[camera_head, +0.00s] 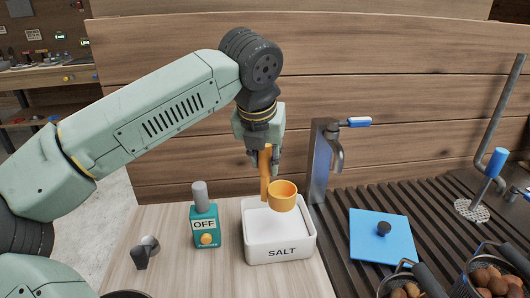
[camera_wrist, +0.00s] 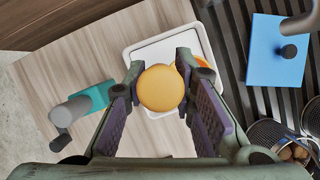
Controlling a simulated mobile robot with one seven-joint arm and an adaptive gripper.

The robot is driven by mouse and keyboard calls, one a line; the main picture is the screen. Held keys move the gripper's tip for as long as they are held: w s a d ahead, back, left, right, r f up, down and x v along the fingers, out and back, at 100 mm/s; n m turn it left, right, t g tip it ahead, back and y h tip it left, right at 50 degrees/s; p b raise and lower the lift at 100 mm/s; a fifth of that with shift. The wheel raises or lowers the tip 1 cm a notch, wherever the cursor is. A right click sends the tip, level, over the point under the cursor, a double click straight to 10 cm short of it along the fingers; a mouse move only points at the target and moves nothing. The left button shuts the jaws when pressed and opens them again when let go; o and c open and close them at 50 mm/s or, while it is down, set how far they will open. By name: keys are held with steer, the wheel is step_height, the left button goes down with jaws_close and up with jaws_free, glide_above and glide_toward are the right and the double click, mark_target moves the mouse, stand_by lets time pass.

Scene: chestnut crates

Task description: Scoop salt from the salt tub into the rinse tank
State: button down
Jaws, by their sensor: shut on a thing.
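My gripper (camera_head: 265,154) is shut on the upright handle of an orange scoop (camera_head: 283,198). The scoop's round cup hangs low over the white salt tub (camera_head: 279,250), which is labelled SALT. I cannot tell whether the cup touches the salt or holds any. In the wrist view, the round end of the scoop's handle (camera_wrist: 161,88) sits between my gripper's fingers (camera_wrist: 160,74). Part of the cup shows behind the right finger, over the salt tub (camera_wrist: 128,50). I cannot make out which thing is the rinse tank.
A teal OFF box (camera_head: 204,227) with a grey top stands left of the tub. A tap (camera_head: 322,160) stands behind right. A blue panel with a dark knob (camera_head: 366,243) lies on the dark slatted surface (camera_head: 340,205). Wire baskets of chestnuts (camera_head: 500,262) are at front right.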

mark_target(264, 190)
step_height(264, 190, down, 10)
steer(key=b, duration=0.8)
steer(key=shift+r, duration=0.25)
stand_by(0.9)
steer(key=shift+r+p, duration=3.9)
steer(key=shift+r, duration=2.2)
steer(key=shift+f, duration=0.1)
